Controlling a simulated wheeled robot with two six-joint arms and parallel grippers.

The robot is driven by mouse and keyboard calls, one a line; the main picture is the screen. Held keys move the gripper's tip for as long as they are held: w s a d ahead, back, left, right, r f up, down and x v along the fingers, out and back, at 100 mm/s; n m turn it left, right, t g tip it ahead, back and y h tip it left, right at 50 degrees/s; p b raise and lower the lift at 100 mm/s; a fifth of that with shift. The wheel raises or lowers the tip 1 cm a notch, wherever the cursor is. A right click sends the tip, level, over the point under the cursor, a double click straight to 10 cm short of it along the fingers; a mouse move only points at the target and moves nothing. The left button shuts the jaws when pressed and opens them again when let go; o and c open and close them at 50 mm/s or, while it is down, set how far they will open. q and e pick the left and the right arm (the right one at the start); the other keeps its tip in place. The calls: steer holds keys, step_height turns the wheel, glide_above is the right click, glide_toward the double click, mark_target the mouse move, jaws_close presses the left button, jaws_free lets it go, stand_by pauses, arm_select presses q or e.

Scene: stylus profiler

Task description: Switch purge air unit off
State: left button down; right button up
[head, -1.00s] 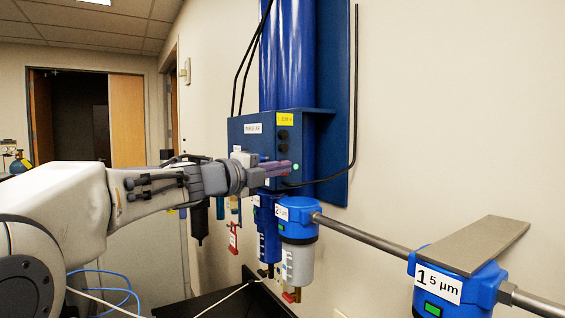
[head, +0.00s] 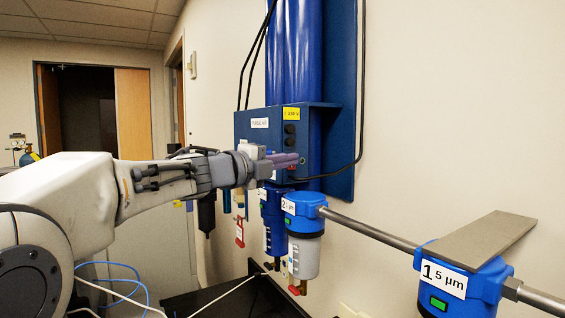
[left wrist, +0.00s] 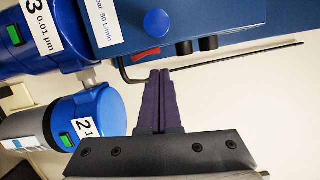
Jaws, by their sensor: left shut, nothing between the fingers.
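The purge air unit (head: 245,130) is a blue box on a blue wall panel, with white and yellow labels and dark round fittings on its front. It also shows at the top of the left wrist view (left wrist: 235,14). There, a red rocker switch (left wrist: 146,55) sits on its face beside a blue round knob (left wrist: 157,22). My left gripper (head: 294,160) is shut and empty at the box's lower front. In the left wrist view, its closed fingertips (left wrist: 160,76) are just short of the switch, with no clear contact. A small lamp spot (head: 302,161) by the fingertips looks dark.
Blue filter housings hang below the box, one labelled 2 (head: 302,208). A pipe (head: 370,228) runs right to the filter labelled 1 (head: 482,290), with a flat grey plate (head: 482,240) on top. A black hose (head: 362,90) runs down beside the panel.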

arm_select(q)
steer(key=shift+s+d+r, duration=0.15)
steer(key=shift+s+d, duration=0.55)
steer(key=shift+s, duration=0.3)
steer(key=shift+b+v, duration=0.65)
steer(key=shift+v, duration=0.4)
steer(key=b+v, duration=0.2)
steer(key=v, duration=0.5)
steer(key=shift+s+a+r, duration=0.25)
steer(key=shift+s+r, duration=0.05)
arm_select(e)
steer(key=f, duration=0.4)
steer(key=shift+s+d, duration=0.1)
steer(key=shift+s, duration=0.2)
arm_select(q)
steer(key=shift+a, duration=0.1)
